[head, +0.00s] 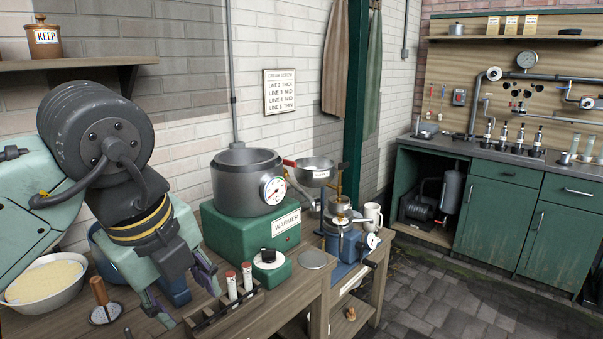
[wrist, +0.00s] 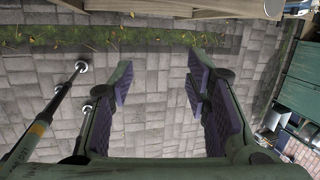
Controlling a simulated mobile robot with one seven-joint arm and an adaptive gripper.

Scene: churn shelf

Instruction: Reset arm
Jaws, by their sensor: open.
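My gripper (head: 186,303) hangs at the end of my arm at the left of the head view, fingers pointing down in front of the wooden bench (head: 262,322). In the wrist view my gripper (wrist: 160,78) has its two purple-padded fingers spread apart. Nothing is between them; only grey paving and a mossy strip show beyond. In the head view the fingers appear just left of a small rack (head: 222,315) with red-capped tubes (head: 232,285). I cannot tell how far apart they are in depth.
A green warmer (head: 235,225) with a grey pot (head: 246,175) stands on the bench. A white bowl (head: 46,283) of yellowish contents and a wooden-handled tool (head: 101,300) are at left. A blue separator (head: 343,243) stands to the right. Paved floor (head: 440,300) is clear before the green cabinets (head: 497,220).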

